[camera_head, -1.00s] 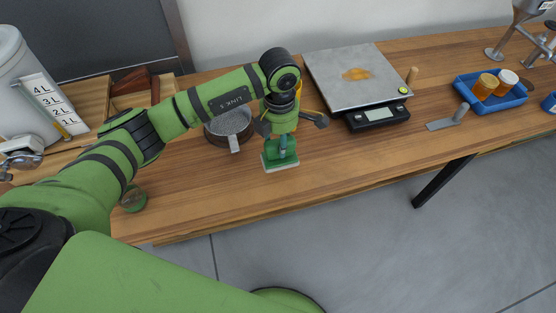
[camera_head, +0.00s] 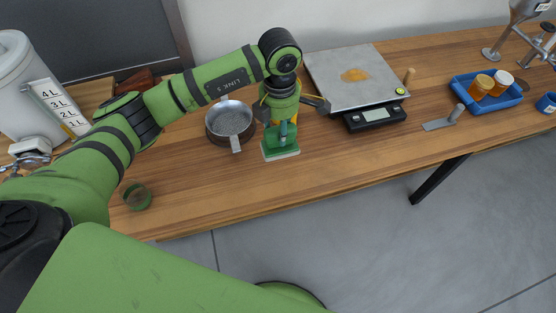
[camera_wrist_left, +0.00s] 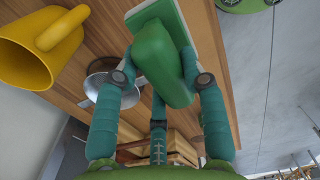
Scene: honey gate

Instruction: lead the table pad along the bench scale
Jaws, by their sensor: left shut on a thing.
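The table pad (camera_head: 281,154) is a green block with a pale underside and a green grip on top. My left gripper (camera_head: 283,130) is shut on that grip, with the pad in front of the bench scale's left side. I cannot tell whether the pad touches the bench. The left wrist view shows the pad's green plate (camera_wrist_left: 174,18) and its grip (camera_wrist_left: 160,68) between the fingers. The bench scale (camera_head: 328,88) has a metal platform with an amber smear (camera_head: 355,75) and a black display unit (camera_head: 374,117) in front. My right gripper is not in view.
A strainer pan (camera_head: 230,120) stands left of the pad. A yellow jug (camera_wrist_left: 38,50) is close by in the wrist view. A scraper (camera_head: 444,121) and a blue tray (camera_head: 500,99) with jars lie right of the scale. Bare wood lies in front of the pad.

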